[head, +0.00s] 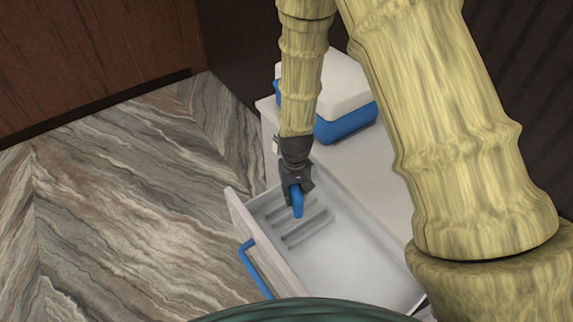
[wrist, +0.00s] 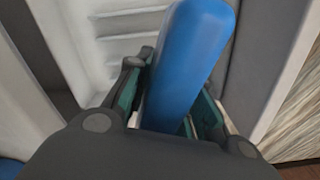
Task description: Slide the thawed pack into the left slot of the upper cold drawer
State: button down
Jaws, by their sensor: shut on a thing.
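A blue pack (head: 297,201) is held in my gripper (head: 294,186) over the open drawer. In the wrist view the pack (wrist: 190,60) is a rounded blue slab standing out between the two fingers of my gripper (wrist: 168,100). The upper drawer (head: 395,283) is pulled open, white inside, with raised grey ribs (head: 305,228) on its floor at the left end. The pack is above or close to these ribs; I cannot tell whether it touches them. Ribs also show in the wrist view (wrist: 122,22) behind the pack.
A blue box with a white lid (head: 345,122) stands on the white cabinet top (head: 355,165) behind the drawer. The drawer front has a blue handle (head: 256,270). The marbled floor (head: 120,220) at left is clear. A dark ribbed wall (head: 520,70) is at right.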

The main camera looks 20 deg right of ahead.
jog(key=shift+w+d+f+m+b, duration=0.15)
jog(key=shift+w+f+m+b, duration=0.2)
jog(key=shift+w+m+b, duration=0.5)
jog(key=m+b, duration=0.2)
jog(key=m, duration=0.1)
jog(key=shift+w+d, duration=0.15)
jog(key=shift+w, duration=0.05)
jog(key=w+m+b, duration=0.2)
jog(key=m, duration=0.1)
jog(key=w+f+m+b, duration=0.1)
jog(key=shift+d+f+m, duration=0.1)
jog(key=shift+d+m, duration=0.15)
jog(key=shift+w+d+r+m+b, duration=0.1)
jog(key=shift+w+r+m+b, duration=0.1)
jog(key=shift+m+b, duration=0.4)
jog(key=shift+w+d+r+m+b, duration=0.1)
jog(key=shift+w+m+b, duration=0.05)
jog(key=shift+m+b, duration=0.4)
jog(key=shift+w+d+m+b, duration=0.15)
jog(key=shift+w+m+b, duration=0.3)
jog(key=shift+m, duration=0.6)
jog(key=shift+f, duration=0.1)
